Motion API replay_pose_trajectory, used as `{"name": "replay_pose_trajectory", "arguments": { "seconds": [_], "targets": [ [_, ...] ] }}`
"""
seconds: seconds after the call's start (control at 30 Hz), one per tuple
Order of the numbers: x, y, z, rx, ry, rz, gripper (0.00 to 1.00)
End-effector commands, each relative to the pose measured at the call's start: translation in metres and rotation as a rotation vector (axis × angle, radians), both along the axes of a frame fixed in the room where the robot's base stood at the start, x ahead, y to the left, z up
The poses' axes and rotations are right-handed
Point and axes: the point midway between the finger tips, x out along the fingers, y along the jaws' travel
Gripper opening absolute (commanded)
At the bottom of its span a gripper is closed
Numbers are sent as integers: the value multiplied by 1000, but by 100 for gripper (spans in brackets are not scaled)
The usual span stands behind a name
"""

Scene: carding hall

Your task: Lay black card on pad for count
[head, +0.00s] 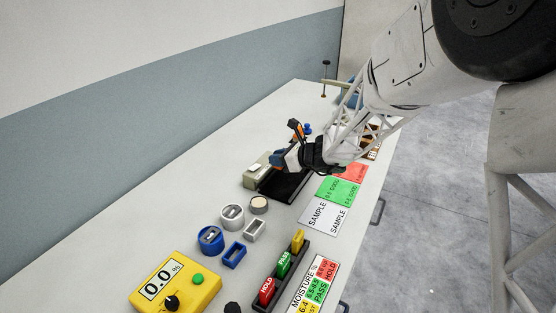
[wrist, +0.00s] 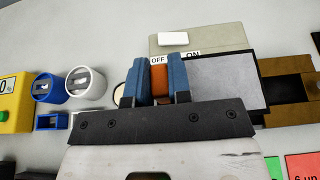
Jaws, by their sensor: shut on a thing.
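My gripper (wrist: 162,88) is shut on an orange-brown piece (wrist: 160,85) between its blue fingers. I cannot tell whether this piece belongs to a card. In the wrist view, a grey panel with a black border (wrist: 228,82) lies right of the fingers. In the head view, a flat black surface (head: 284,188) shows below my gripper (head: 280,161). I cannot tell card from pad there. A beige box (wrist: 222,37) with a white switch and OFF and ON labels stands beyond the fingers; the head view shows it left of my gripper (head: 253,178).
A yellow meter (head: 175,285), blue and grey round holders and a rack of coloured tags (head: 284,268) stand nearer on the bench. White SAMPLE (head: 324,218), green (head: 338,191) and red squares line the right edge. The left bench strip is clear.

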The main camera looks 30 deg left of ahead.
Motion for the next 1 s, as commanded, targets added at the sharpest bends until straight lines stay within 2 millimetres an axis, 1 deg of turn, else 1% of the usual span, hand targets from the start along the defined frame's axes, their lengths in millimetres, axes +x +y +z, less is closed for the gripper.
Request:
{"name": "replay_pose_trajectory", "arguments": {
  "seconds": [0.37,0.57,0.67,0.77,0.87,1.0],
  "targets": [
    [0,-1,0,0,0,0,0],
    [5,-10,-3,-1,-1,-2,0],
    [9,-21,-6,-1,-1,-2,0],
    [16,-36,-10,-3,-2,-4,0],
    [23,-56,-15,-5,-4,-4,0],
    [33,-87,-23,-6,-7,-4,0]
  ]
}}
